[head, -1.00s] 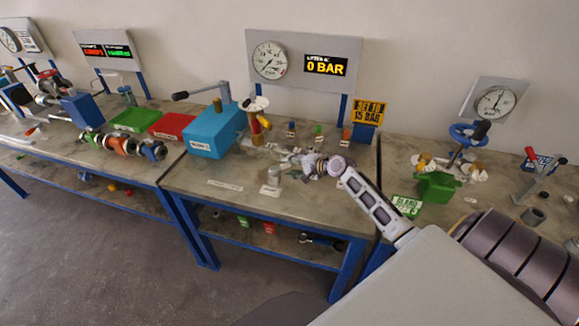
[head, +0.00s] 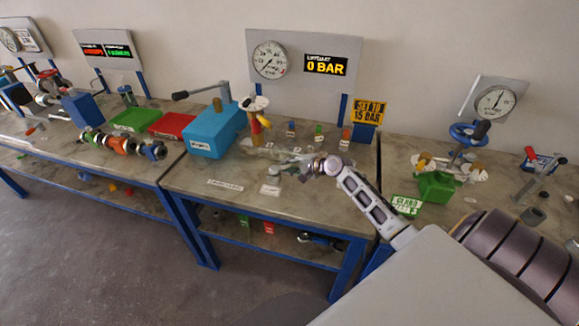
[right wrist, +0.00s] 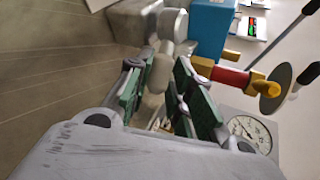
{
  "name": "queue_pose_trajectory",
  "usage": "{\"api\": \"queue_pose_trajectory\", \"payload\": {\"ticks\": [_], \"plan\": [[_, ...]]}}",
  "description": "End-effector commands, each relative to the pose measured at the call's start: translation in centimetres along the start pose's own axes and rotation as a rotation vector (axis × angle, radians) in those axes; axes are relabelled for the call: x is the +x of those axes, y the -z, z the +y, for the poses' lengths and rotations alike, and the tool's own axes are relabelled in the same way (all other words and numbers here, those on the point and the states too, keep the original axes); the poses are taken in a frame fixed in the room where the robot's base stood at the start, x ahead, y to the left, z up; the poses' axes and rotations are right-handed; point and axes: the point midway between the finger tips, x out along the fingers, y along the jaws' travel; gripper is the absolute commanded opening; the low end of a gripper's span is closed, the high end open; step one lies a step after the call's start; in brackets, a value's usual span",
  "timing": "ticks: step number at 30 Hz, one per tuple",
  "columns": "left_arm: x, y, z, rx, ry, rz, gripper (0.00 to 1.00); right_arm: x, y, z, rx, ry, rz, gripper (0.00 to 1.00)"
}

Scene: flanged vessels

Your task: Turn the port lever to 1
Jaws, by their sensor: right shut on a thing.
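The port lever (right wrist: 158,72) is a pale grey rod with a rounded pivot end, seen in the right wrist view on a grey block (right wrist: 130,22). My right gripper (right wrist: 163,88) has its green-padded fingers on either side of the lever and is shut on it. In the head view the right gripper (head: 291,167) is low over the middle bench, beside a short grey post (head: 274,174). The fingers hide most of the lever there. The number marks around it cannot be read. My left gripper is not in view.
A blue box pump (head: 215,132) with a handle stands left of the gripper. A red and yellow valve (head: 257,128) stands behind it. The panel display (head: 325,66) reads 0 BAR. A green block (head: 437,186) is on the right bench. The bench front (head: 235,195) is mostly clear.

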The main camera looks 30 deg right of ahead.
Motion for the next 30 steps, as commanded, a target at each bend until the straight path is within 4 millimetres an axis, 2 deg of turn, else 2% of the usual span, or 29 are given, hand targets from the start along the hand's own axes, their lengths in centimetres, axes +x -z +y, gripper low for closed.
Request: {"api": "queue_pose_trajectory", "payload": {"ticks": [10, 30], "plan": [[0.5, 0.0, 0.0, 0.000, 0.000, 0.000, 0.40, 0.1, 0.1, 0.1, -0.007, -0.006, -0.012, 0.00], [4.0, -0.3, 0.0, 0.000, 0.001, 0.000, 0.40, 1.1, 0.7, -0.2, -0.083, -0.040, -0.155, 0.00]]}}
